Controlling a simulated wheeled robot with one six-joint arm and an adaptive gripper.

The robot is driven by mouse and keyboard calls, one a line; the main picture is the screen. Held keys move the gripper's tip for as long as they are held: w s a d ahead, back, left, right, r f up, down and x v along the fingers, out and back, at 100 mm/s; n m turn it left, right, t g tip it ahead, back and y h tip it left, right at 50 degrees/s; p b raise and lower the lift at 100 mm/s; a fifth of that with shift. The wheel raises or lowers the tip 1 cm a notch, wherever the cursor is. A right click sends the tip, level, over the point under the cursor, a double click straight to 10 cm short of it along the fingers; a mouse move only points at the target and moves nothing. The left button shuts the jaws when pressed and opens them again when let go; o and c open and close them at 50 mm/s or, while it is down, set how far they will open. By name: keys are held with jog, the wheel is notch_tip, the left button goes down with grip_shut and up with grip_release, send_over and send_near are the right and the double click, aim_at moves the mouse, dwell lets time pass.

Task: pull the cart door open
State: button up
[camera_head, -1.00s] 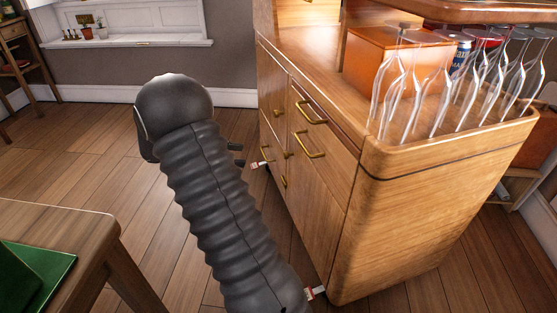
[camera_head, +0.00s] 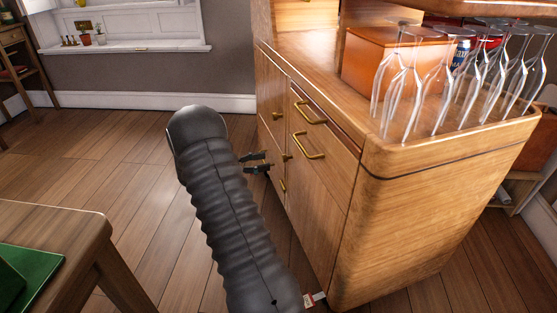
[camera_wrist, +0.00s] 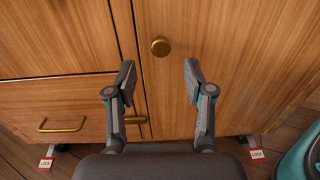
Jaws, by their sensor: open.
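The wooden cart (camera_head: 420,215) stands at the right in the head view, its front facing left. In the wrist view, a round brass knob (camera_wrist: 160,47) sits on a wooden door panel (camera_wrist: 235,55), close to the panel's left edge. My gripper (camera_wrist: 158,75) is open and empty. Its two fingers stand apart, one to each side of the knob and lower in the picture; I see no contact. In the head view, my gripper (camera_head: 258,162) is close to the cart front, and my arm partly hides the cart's lower edge.
A drawer with a brass handle (camera_wrist: 62,124) is at the wrist view's lower left. Wheels with red-and-white lock tags (camera_wrist: 257,154) show below. Wine glasses (camera_head: 440,85) and an orange box (camera_head: 400,62) stand on the cart. A table (camera_head: 75,232) is at left; open floor lies between.

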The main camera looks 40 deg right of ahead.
jog(key=x, duration=0.6)
grip_shut()
